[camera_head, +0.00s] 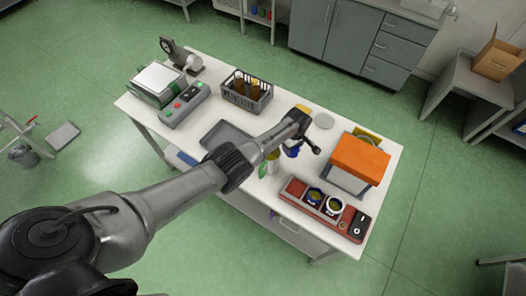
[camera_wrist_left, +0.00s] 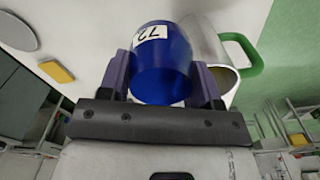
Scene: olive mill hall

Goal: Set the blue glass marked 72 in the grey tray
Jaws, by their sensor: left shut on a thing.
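My left gripper (camera_head: 301,147) is over the white table, shut on the blue glass (camera_head: 292,152). In the left wrist view the glass (camera_wrist_left: 163,75) sits between the two fingers, with a white label reading 72. The grey tray (camera_head: 222,132) lies on the table to the left of the gripper, partly hidden by my left arm. The part of the tray that shows is empty. My right gripper is not in view.
A jug with a green handle (camera_wrist_left: 242,58) is close beside the held glass. A red rack (camera_head: 296,188) with glasses stands at the front right, near an orange-topped box (camera_head: 361,157). A grey crate (camera_head: 240,98) with bottles is behind the tray. A white disc (camera_head: 324,120) lies behind the gripper.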

